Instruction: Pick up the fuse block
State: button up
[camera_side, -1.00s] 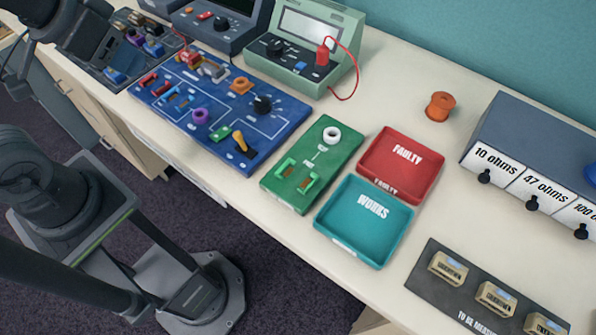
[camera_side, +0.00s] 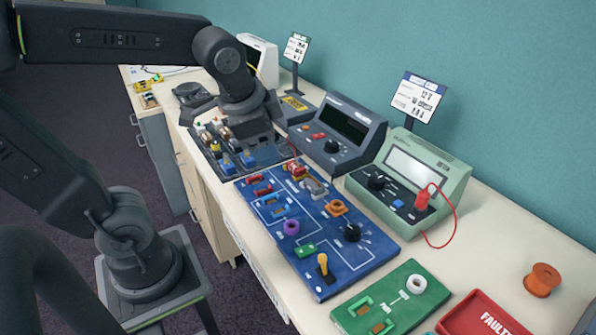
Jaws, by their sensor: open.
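My gripper (camera_side: 238,148) points down over the dark parts tray (camera_side: 213,168) at the left end of the board row. Its jaws are open, low among the small parts, and its dark body hides some of them. Blue parts (camera_side: 247,159) lie by the jaws, and yellow and copper-coloured parts show at their left. I cannot tell which of these small parts is the fuse block, or whether one is between the jaws. The blue circuit board (camera_side: 325,258) beside the tray carries several coloured parts, including small red blocks (camera_side: 257,179).
A dark instrument (camera_side: 335,135) and a pale green meter (camera_side: 412,180) with a red lead stand behind the boards. A green board (camera_side: 378,318), a red tray (camera_side: 478,318) and an orange spool (camera_side: 542,280) are at the right. Bare tabletop lies around the spool.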

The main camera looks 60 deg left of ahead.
jog(key=w+a+f+m+g+y, duration=0.2)
jog(key=w+a+m, duration=0.3)
jog(key=w+m, duration=0.3)
jog(key=m+g+y, duration=0.1)
jog(key=m+g, duration=0.1)
jog(key=m, duration=0.3)
send_near(295, 164)
jog(key=x, duration=0.3)
jog(key=shift+a, duration=0.2)
jog(key=shift+d+x, duration=0.15)
jog(key=shift+x, duration=1.4)
jog(key=shift+d+x, duration=0.15)
jog(key=shift+x, duration=1.35)
jog(key=shift+f, duration=0.1)
jog(key=c, duration=1)
